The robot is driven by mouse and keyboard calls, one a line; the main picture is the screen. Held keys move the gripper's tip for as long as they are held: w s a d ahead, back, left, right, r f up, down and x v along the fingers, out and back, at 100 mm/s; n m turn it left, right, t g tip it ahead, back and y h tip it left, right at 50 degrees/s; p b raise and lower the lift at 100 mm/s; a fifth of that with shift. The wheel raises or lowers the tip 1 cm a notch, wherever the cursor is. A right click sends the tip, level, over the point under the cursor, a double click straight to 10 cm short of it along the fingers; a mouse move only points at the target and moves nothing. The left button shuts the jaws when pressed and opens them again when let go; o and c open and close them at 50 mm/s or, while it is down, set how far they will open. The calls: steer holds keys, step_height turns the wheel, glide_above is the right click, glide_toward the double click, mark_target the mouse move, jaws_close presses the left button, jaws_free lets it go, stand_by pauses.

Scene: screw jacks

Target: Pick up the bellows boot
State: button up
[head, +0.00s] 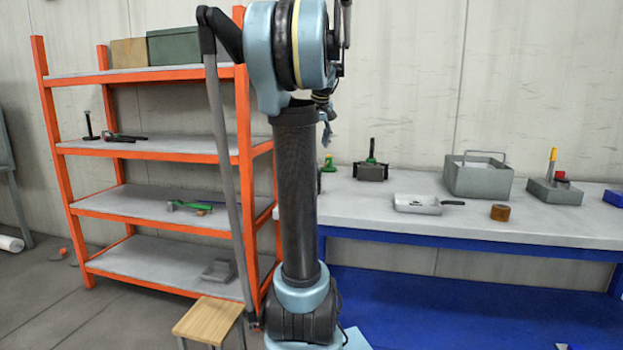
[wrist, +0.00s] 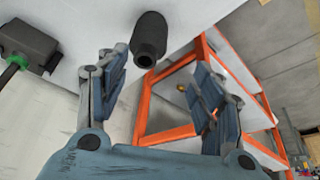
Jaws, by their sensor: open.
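The bellows boot (wrist: 149,38) is a black ribbed cylinder on the pale grey bench top (wrist: 85,20). In the wrist view it is at the top centre, just beyond and between the spread fingers of my gripper (wrist: 160,75). The fingers are open with nothing between them, and I see no contact with the boot. In the head view my arm covers most of the spot left of the dark screw jack (head: 370,172), so the boot is not clearly seen there.
The dark jack with a green part stands near the boot, also in the wrist view (wrist: 28,45). An orange shelf (head: 150,145) and wooden stool (head: 208,320) are at left.

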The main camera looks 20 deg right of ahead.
steer(key=w+d+f, duration=0.1)
steer(key=w+f, duration=0.1)
steer(key=f, duration=0.1)
steer(key=w+d+f, duration=0.1)
steer(key=w+f, duration=0.1)
steer(key=f, duration=0.1)
steer(key=w+f, duration=0.2)
steer(key=f, duration=0.1)
steer(key=shift+d, duration=0.4)
steer(key=shift+a+x, duration=0.15)
steer(key=shift+x, duration=1.4)
steer(key=shift+a+x, duration=0.1)
steer(key=shift+x, duration=1.45)
steer(key=shift+s+f, duration=0.1)
steer(key=c, duration=1.2)
